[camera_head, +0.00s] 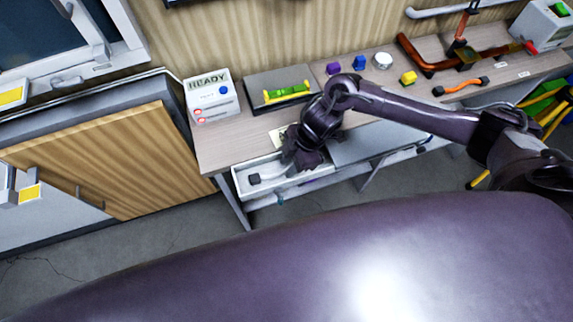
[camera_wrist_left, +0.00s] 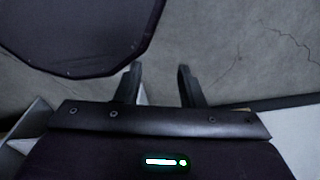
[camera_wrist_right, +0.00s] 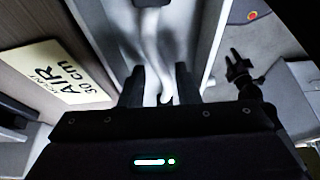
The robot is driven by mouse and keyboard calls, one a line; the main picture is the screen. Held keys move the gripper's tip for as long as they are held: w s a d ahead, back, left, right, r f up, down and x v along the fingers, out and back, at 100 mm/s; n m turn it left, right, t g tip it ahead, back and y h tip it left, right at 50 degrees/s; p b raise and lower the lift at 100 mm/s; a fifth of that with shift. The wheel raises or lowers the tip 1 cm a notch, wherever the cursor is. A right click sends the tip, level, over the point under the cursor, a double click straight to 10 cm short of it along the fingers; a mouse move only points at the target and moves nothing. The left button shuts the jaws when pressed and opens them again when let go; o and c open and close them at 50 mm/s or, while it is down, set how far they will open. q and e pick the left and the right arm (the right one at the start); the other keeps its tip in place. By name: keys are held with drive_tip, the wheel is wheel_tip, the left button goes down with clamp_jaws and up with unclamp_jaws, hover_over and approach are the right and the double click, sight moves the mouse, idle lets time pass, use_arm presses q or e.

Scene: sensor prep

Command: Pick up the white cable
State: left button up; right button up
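The white cable (camera_wrist_right: 150,45) shows in the right wrist view as pale strands in a light tray, running toward the space between my right fingers. In the head view the tray (camera_head: 241,189) is at the front edge of the workbench; a black end piece (camera_head: 254,179) lies in its left part. My right gripper (camera_wrist_right: 157,80) is open, its fingers apart on either side of the cable strands. In the head view my right gripper (camera_head: 303,163) is low over the tray and hides part of it. My left gripper (camera_wrist_left: 158,70) is open and empty above the floor.
The workbench (camera_head: 222,150) holds a READY box (camera_head: 211,96), a dark case with a yellow-green level (camera_head: 287,92), small purple, blue and yellow blocks, and an orange-handled cable (camera_head: 462,86). A card reading "AIR 30 cm" (camera_wrist_right: 62,75) lies beside the tray.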

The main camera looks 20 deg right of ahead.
drive_tip(key=shift+s+a+f, duration=0.1)
drive_tip(key=shift+f, duration=0.1)
clamp_jaws()
drive_tip(key=shift+r, duration=0.1)
